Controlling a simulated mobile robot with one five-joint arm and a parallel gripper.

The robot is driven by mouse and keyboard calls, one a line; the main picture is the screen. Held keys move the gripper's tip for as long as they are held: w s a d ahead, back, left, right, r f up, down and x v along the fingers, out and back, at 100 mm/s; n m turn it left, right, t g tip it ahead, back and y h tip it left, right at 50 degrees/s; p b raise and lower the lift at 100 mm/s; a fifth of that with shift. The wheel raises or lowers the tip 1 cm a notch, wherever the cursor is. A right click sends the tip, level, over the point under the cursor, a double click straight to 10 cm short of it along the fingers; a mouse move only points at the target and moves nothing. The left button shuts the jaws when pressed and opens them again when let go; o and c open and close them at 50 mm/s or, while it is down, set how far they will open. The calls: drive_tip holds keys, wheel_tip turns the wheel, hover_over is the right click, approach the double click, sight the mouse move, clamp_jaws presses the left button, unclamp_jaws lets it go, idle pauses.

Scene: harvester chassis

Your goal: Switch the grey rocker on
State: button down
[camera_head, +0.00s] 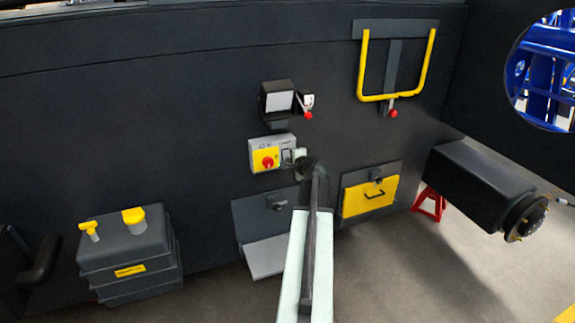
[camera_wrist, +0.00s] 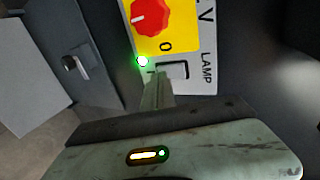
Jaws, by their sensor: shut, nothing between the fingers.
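The grey rocker (camera_wrist: 174,70) sits in a dark frame on a light grey switch panel (camera_wrist: 202,75), beside the printed word LAMP. The panel also shows in the head view (camera_head: 255,145), with the rocker (camera_head: 287,156) at its right part. My gripper (camera_wrist: 155,80) is shut and empty, its tip right at the rocker's edge and covering part of it; I cannot tell whether they touch. In the head view my gripper (camera_head: 299,155) reaches the panel's right side. A small green-white light (camera_wrist: 142,61) glows on the panel next to the rocker.
A red rotary knob (camera_wrist: 150,16) on a yellow plate adjoins the rocker. Above the panel is a lamp box (camera_head: 279,102) with a red-tipped lever (camera_head: 307,109). An open flap (camera_head: 266,256) and a yellow door (camera_head: 369,196) lie below.

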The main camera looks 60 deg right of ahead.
drive_tip(key=shift+a, duration=0.1)
drive_tip(key=shift+w, duration=0.2)
drive_tip(key=shift+r+p, duration=0.75)
drive_tip(key=shift+r, duration=0.1)
